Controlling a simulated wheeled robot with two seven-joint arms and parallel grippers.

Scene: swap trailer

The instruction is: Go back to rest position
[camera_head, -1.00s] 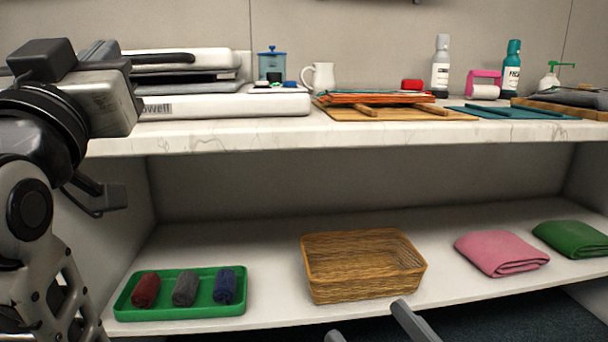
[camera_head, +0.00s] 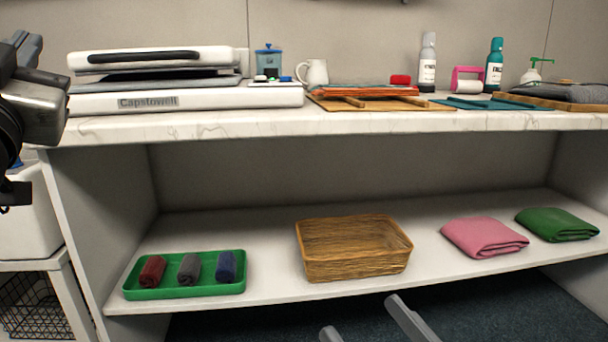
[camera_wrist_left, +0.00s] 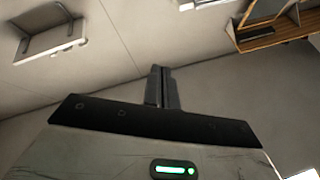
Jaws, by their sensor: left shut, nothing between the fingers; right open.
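My left gripper (camera_head: 24,46) is at the left edge of the head view, with its fingers pointing up, beside the counter's left end. In the left wrist view its two fingers (camera_wrist_left: 160,72) are together with nothing between them, against a plain wall. My right gripper (camera_head: 370,322) shows only as two grey fingertips at the bottom of the head view. They are spread apart with nothing between them, in front of the lower shelf's front edge.
A marble counter (camera_head: 350,122) holds a white press (camera_head: 190,97), boards, bottles and a mug (camera_head: 313,72). The lower shelf (camera_head: 270,238) holds a green tray (camera_head: 185,291) with three rolled cloths, a wicker basket (camera_head: 350,262), a folded pink cloth (camera_head: 484,237) and a folded green cloth (camera_head: 556,224).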

